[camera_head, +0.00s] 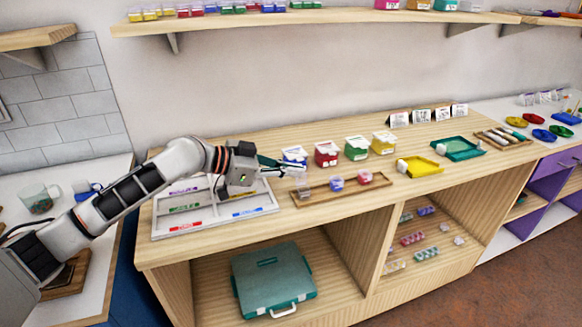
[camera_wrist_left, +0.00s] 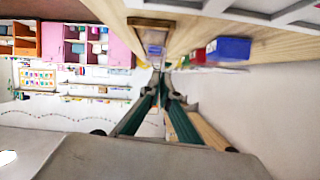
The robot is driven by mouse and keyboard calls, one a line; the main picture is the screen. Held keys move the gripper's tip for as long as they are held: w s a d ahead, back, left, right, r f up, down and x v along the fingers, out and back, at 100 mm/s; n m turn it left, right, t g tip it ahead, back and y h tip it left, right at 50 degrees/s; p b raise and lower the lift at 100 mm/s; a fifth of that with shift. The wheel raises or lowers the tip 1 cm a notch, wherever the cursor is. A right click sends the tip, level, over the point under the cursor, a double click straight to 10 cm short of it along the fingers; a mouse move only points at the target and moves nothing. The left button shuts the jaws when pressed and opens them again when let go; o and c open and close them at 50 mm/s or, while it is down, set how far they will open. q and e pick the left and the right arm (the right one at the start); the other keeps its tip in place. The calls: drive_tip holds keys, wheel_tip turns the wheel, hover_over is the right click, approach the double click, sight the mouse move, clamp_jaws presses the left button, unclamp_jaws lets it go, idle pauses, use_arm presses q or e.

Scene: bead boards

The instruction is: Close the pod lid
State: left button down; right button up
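A wooden tray (camera_head: 325,192) on the workbench holds a clear pod (camera_head: 303,191), a blue pod (camera_head: 337,184) and a pink pod (camera_head: 365,177). The clear pod is nearest my left gripper, and its lid is too small to make out clearly. My left gripper (camera_head: 303,170) reaches in from the left, with its fingertips just above the clear pod. Whether they touch it I cannot tell. In the left wrist view the dark green fingers (camera_wrist_left: 162,86) run close together at the tips, with nothing visibly held. My right gripper is not in view.
Blue (camera_head: 294,155), red (camera_head: 326,154), green (camera_head: 356,148) and yellow (camera_head: 383,142) boxes stand behind the tray. A white sorting tray (camera_head: 161,223) lies under my left arm. Yellow (camera_head: 428,171) and teal (camera_head: 469,155) trays lie to the right. The bench front is clear.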

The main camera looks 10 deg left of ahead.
use_arm(q)
drive_tip(key=shift+s+d+m, duration=0.1)
drive_tip(key=shift+s+m, duration=0.05)
drive_tip(key=shift+m, duration=0.15)
drive_tip(key=c, duration=2.8)
unclamp_jaws()
drive_tip(key=shift+f, duration=0.1)
drive_tip(key=o, duration=0.5)
drive_tip(key=shift+c, duration=0.2)
drive_tip(key=v, duration=1.2)
drive_tip(key=shift+s+d, duration=0.1)
